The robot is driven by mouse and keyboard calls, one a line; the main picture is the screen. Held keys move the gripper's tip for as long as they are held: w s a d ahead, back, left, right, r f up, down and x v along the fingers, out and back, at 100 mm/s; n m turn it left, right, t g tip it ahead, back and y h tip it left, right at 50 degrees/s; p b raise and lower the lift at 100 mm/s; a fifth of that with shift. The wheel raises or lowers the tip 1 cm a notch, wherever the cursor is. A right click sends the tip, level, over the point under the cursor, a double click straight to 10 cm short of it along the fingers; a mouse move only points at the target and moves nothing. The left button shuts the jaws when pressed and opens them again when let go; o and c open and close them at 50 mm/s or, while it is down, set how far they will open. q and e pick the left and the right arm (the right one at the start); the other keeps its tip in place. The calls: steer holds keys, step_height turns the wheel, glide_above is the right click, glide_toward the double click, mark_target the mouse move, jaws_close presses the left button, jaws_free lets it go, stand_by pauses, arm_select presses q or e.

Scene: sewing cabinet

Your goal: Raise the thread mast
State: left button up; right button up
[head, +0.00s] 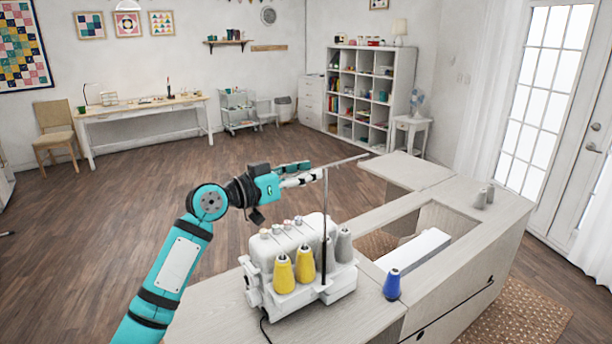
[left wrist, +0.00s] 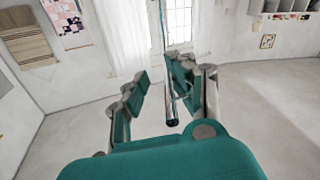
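The white sewing machine (head: 300,262) stands on the pale cabinet top. Its thread mast (head: 324,230) is a thin dark upright rod behind the thread cones, with a thin crossbar (head: 346,161) at its top. My left gripper (head: 316,173) is at the height of the crossbar, by the top of the rod. In the left wrist view its fingers (left wrist: 157,68) are apart, with a thin rod (left wrist: 168,95) between them, closer to the right finger. Whether a finger touches the rod is unclear. My right gripper is not in view.
Two yellow cones (head: 284,274) and a grey cone (head: 344,246) stand at the machine. A blue cone (head: 391,285) stands on the cabinet top (head: 370,312) to its right. Grey spools (head: 481,198) stand farther right, beyond the cabinet's opening.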

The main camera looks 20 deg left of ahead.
arm_select(q)
steer(key=shift+a+r, duration=0.15)
steer(key=shift+r, duration=0.1)
